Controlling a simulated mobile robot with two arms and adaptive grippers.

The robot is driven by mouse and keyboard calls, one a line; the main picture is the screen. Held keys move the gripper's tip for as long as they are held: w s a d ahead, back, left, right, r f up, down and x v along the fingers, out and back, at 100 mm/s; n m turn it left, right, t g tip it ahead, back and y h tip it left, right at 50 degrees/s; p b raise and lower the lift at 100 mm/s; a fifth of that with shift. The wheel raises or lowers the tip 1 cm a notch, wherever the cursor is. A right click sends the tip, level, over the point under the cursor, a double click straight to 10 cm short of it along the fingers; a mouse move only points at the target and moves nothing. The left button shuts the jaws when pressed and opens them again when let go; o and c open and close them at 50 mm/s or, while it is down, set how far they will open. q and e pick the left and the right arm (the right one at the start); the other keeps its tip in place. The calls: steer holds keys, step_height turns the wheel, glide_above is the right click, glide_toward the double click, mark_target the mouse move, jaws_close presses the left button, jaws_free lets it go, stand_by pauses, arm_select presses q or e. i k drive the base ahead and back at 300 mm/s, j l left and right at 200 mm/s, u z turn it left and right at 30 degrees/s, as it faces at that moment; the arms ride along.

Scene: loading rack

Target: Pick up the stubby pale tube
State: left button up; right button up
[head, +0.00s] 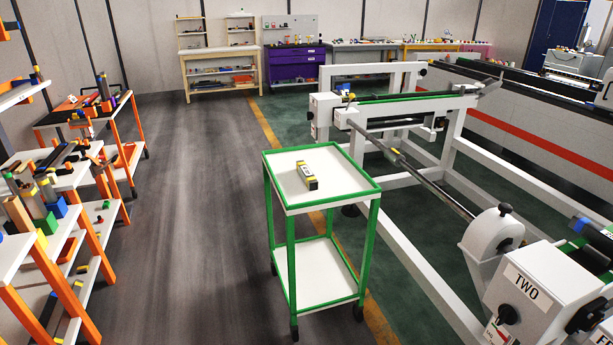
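A short, boxy piece (307,175) lies on the top tray of the green and white cart (287,192). It has a pale grey top, dark markings and yellow at its ends. On the left rack, a short tan, upright piece (17,213) stands among other parts. I cannot tell for sure which of these, if either, is the stubby pale tube. Neither of my grippers is in view.
Orange-legged racks (112,160) with several mixed parts line the left side. A white machine frame (400,165) with a long shaft fills the right. Workbenches (217,62) stand along the back wall. The grey floor (185,200) between the racks and cart is clear.

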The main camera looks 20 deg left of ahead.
mark_target(308, 178)
steer(key=j+z, duration=0.15)
steer(key=z, duration=0.25)
steer(key=i+j+z, duration=0.1)
steer(key=z, duration=0.25)
steer(key=j+z, duration=0.25)
steer(key=j, duration=0.5)
steer(key=j+z, duration=0.2)
steer(key=j, duration=0.5)
steer(key=k+j+z, duration=0.1)
steer(key=j+z, duration=0.15)
steer(key=j, duration=0.5)
